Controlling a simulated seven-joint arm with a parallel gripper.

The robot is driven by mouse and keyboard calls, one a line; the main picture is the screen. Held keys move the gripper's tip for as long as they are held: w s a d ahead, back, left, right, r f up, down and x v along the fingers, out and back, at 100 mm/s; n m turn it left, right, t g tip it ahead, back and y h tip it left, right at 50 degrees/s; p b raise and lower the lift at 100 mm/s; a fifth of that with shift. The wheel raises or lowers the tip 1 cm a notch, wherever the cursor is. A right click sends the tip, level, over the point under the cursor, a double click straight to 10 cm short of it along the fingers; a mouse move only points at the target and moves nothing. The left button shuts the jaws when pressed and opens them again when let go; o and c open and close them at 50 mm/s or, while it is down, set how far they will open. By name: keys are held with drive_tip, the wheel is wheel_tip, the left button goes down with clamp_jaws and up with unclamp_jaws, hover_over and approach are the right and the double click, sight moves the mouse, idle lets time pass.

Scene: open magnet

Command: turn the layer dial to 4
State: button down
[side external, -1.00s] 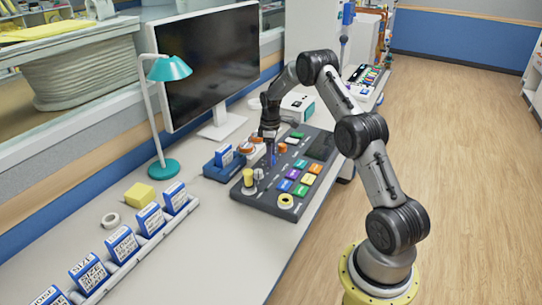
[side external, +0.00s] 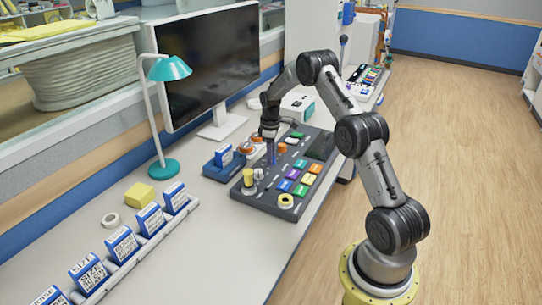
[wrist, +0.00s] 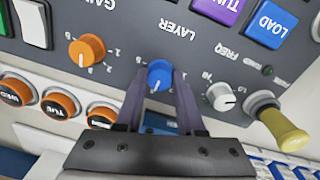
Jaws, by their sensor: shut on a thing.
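The layer dial (wrist: 160,75) is a blue round knob under the upside-down label LAYER in the wrist view. My gripper (wrist: 160,92) is shut on it, one dark finger on each side. A white pointer mark shows on the dial's lower edge in the picture. The fingers cover most of the scale around the dial, so I cannot read which number it points to. In the side external view my gripper (side external: 271,158) reaches down onto the dark control panel (side external: 265,207), and the dial is hidden between the fingers.
An orange gain dial (wrist: 86,50) sits left of the layer dial, and a white freq dial (wrist: 221,96) sits right. A yellow-handled lever (wrist: 281,127) stands beyond it. Orange buttons (wrist: 60,105) lie close by. A monitor (side external: 210,65) stands behind the panel.

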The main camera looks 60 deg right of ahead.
drive_tip(key=m, duration=0.4)
drive_tip(key=shift+m, duration=0.3)
drive_tip(key=shift+w+m, duration=0.1)
drive_tip(key=shift+m, duration=2.1)
drive_tip(key=c, duration=0.5)
unclamp_jaws()
drive_tip(key=r, duration=1.4)
drive_tip(key=shift+w+a, duration=0.1)
drive_tip(key=shift+a, duration=0.1)
